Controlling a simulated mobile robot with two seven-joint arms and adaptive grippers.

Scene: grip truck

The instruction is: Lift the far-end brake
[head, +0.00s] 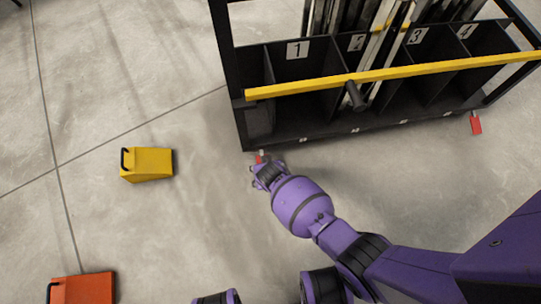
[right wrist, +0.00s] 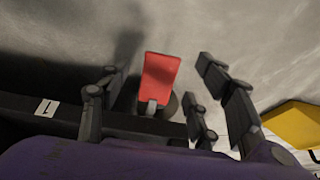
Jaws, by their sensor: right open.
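A red brake pedal (head: 260,156) sticks out at the left bottom corner of the black truck (head: 300,138). Another red brake pedal (head: 475,123) sticks out at its right end. My right gripper (head: 266,172) is at the left pedal and partly covers it. In the right wrist view, the red pedal (right wrist: 160,72) lies between the spread fingers, with a gap on both sides. Its grey stem and a dark round wheel behind show at the truck's edge. The right gripper is open and holds nothing. My left gripper is not in view.
A yellow block (head: 148,164) with a handle and an orange block (head: 84,288) stand on the floor at left. The floor between is clear.

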